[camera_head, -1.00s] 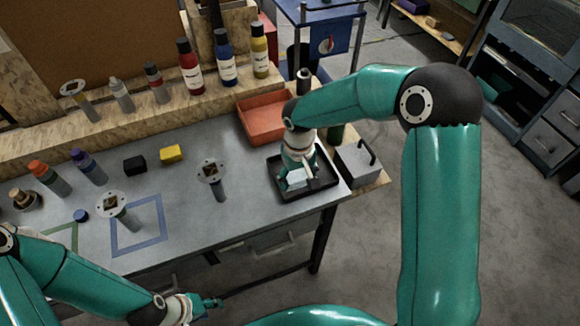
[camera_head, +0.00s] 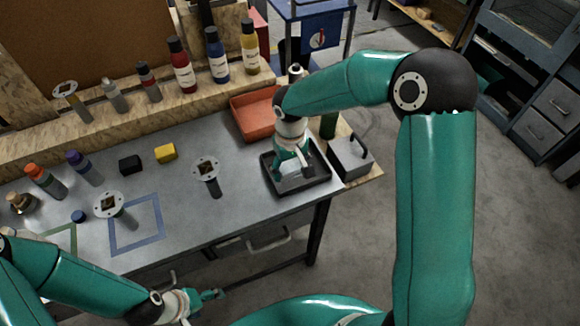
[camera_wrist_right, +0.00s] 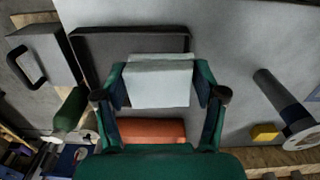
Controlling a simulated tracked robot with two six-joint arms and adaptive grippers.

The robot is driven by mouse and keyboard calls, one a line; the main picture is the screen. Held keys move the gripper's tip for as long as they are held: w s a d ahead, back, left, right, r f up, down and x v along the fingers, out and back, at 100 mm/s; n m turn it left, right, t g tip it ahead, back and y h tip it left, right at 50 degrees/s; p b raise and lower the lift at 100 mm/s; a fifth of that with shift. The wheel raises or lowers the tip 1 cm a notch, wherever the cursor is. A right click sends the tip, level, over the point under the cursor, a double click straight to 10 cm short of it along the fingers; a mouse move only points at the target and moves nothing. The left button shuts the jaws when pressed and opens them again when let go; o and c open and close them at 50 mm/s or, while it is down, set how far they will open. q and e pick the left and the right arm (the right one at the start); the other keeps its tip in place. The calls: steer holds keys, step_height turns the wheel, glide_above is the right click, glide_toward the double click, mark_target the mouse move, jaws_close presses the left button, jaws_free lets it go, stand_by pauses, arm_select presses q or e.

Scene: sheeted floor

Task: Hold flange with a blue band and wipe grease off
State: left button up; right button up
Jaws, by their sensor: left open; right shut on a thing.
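Another flange (camera_head: 109,206) stands by the blue-outlined square, and a third (camera_head: 67,92) is on the wooden ledge; no band is clear on either. My right gripper (camera_head: 292,172) is over the black tray (camera_head: 322,182), shut on a folded pale cloth (camera_wrist_right: 158,82). The cloth is mostly hidden in the head view. My left gripper (camera_head: 213,296) is open and empty, low in front of the bench, away from the flanges.
An orange bin (camera_head: 250,117) is behind the tray, and a grey box with a handle (camera_head: 350,160) is to its right. Black (camera_head: 130,164) and yellow (camera_head: 165,153) blocks lie left of the middle flange. Several bottles stand left and on the ledge. The blue square (camera_head: 137,240) is mostly bare.

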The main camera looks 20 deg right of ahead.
steer(key=shift+s+d+r+n, duration=0.3)
steer(key=shift+r+n, duration=0.05)
steer(key=shift+n, duration=0.05)
steer(key=w+r+n, duration=0.1)
steer(key=w+r, duration=0.1)
steer(key=r, duration=0.1)
steer(key=shift+d+n, duration=0.1)
steer(key=shift+n, duration=0.3)
arm_select(q)
steer(key=shift+w+r, duration=0.1)
steer(key=shift+c, duration=1.3)
steer(key=m+t+y, duration=0.2)
steer(key=m+t, duration=0.1)
steer(key=t, duration=1)
glide_toward(211, 185)
steer(key=x, duration=1.1)
steer(key=shift+w+d, duration=0.1)
steer(key=shift+w, duration=0.15)
arm_select(e)
steer(key=w+a+r+n, duration=0.2)
steer(key=a+r, duration=0.3)
steer(key=a, duration=0.5)
steer(key=w+a+r+n, duration=0.2)
steer(key=a+r+n, duration=0.1)
steer(key=a, duration=0.7)
steer(key=shift+w+r+n, duration=0.35)
steer(key=shift+r+n, duration=0.05)
steer(key=shift+r, duration=0.5)
